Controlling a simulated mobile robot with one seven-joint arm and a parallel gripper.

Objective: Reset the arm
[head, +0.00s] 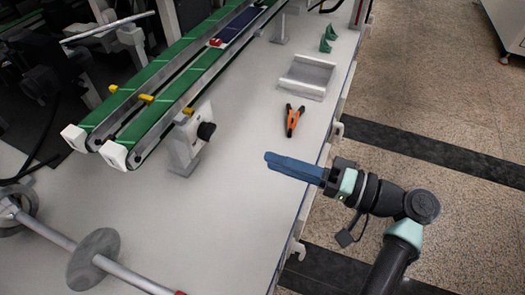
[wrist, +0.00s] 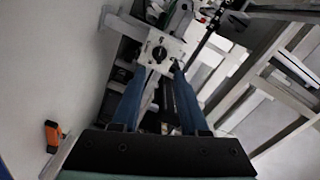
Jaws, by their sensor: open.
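My gripper (head: 268,160) reaches over the right edge of the white table in the head view, with blue fingers pointing left. In the wrist view its two blue fingers (wrist: 155,80) stand apart with nothing held between them. The arm comes in from the lower right of the head view, outside the table edge.
The white table (head: 225,225) has clear room left of my gripper. Orange-handled pliers (head: 291,120), a grey tray (head: 306,77) and green brackets (head: 328,37) lie beyond it. Green conveyor rails (head: 165,75) run at upper left. A metal rod with discs (head: 95,258) lies lower left.

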